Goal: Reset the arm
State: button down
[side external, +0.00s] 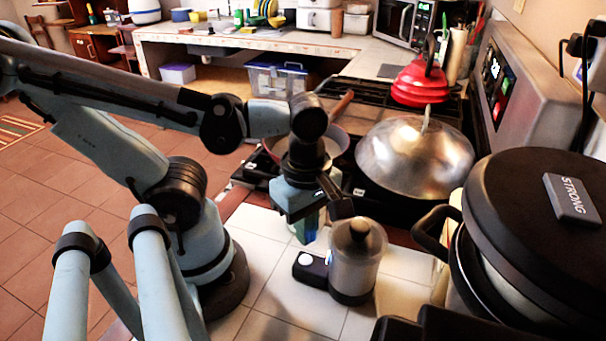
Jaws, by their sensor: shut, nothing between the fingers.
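My gripper (308,225) points down over the white tiled counter (280,300) in the side external view. The fingertips are small and partly dark in this view. My arm reaches in from the left and bends down at the wrist.
A pan with a wooden handle (338,107) and a large metal dome lid (415,158) sit on the stove behind my gripper. A red kettle (420,82) stands farther back. A big pot with a black lid (540,220) fills the right front. Bare tiles lie in front.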

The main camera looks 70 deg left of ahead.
dwell(0.3)
jog(key=m, duration=0.1)
jog(key=w+m, duration=0.1)
jog(key=m, duration=0.1)
jog(key=shift+w+a+r+m+t, duration=0.25)
jog(key=shift+w+r+m+t, duration=0.1)
jog(key=shift+m+t, duration=0.05)
jog(key=w+a+r+m+t, duration=0.2)
jog(key=w+m, duration=0.3)
jog(key=m, duration=0.3)
jog(key=w+a+r+m+t, duration=0.2)
jog(key=w+m+t, duration=0.2)
jog(key=m, duration=0.5)
jog(key=shift+w+r, duration=0.35)
jog(key=shift+w, duration=0.1)
